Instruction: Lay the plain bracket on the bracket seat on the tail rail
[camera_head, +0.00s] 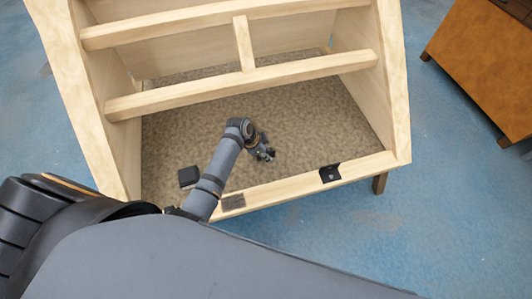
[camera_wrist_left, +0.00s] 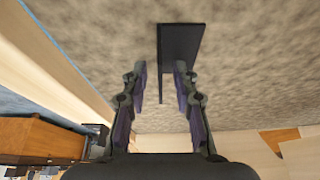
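A dark, plain-looking bracket (camera_head: 188,177) lies on the speckled floor panel inside the wooden frame, left of my left arm. In the left wrist view a dark bracket (camera_wrist_left: 183,45) shows as a flat plate with a thin upright edge, seen beyond and between the fingers. My left gripper (camera_head: 263,152) is over the panel, to the right of the bracket; its fingers (camera_wrist_left: 160,70) are spread with nothing gripped. The tail rail (camera_head: 285,188) is the near rail. A flat grey-brown patch (camera_head: 233,202) on it looks like the bracket seat. My right gripper is out of view.
A black bracket (camera_head: 331,173) with some detail sits on the tail rail further right. Two cross rails (camera_head: 250,80) and a short upright divider (camera_head: 243,43) span the frame behind the gripper. A brown wooden cabinet (camera_head: 485,60) stands apart on the blue floor at right.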

